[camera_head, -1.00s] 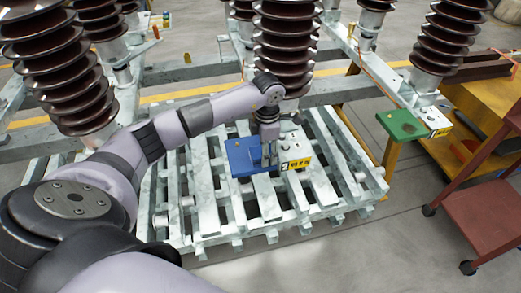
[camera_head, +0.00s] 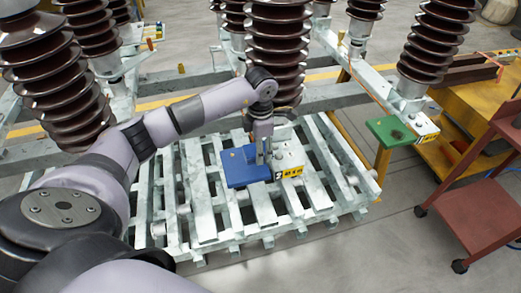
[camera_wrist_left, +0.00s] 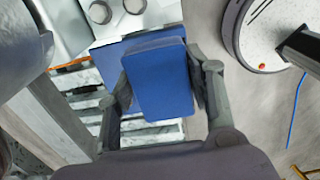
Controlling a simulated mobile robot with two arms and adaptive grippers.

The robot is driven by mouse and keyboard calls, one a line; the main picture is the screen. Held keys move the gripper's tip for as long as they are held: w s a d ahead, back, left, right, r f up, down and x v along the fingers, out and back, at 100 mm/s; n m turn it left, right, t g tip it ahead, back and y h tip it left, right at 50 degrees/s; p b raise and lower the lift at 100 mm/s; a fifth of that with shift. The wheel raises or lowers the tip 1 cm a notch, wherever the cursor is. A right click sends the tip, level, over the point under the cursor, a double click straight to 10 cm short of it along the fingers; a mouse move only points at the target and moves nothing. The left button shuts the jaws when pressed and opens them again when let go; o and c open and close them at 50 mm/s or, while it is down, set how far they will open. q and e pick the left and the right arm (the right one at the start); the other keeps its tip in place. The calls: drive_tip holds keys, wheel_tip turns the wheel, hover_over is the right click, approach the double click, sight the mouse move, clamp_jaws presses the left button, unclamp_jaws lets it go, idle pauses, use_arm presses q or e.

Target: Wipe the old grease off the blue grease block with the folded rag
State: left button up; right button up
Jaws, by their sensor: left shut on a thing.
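The blue grease block (camera_head: 236,166) sits on the pale metal frame, left of the white box with the yellow label, in the head view. My left gripper (camera_head: 262,158) points down over its right part. In the left wrist view, the gripper's fingers (camera_wrist_left: 163,100) are shut on a thick blue folded rag (camera_wrist_left: 160,78). The grease block shows partly behind the rag in that view (camera_wrist_left: 112,62). The rag merges with the block in the head view, so I cannot tell whether they touch. I see no grease on the visible part of the block. My right gripper is out of view.
A brown ribbed insulator (camera_head: 277,50) stands close behind the block. The yellow-labelled white box (camera_head: 289,160) adjoins it on the right. A red cart (camera_head: 470,210) stands at the right. The slatted frame (camera_head: 205,215) has open gaps.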

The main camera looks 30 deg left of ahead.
use_arm(q)
drive_tip(key=shift+r, duration=0.2)
drive_tip(key=shift+r+p, duration=0.9)
drive_tip(key=shift+r, duration=0.55)
drive_tip(key=shift+s+f, duration=0.1)
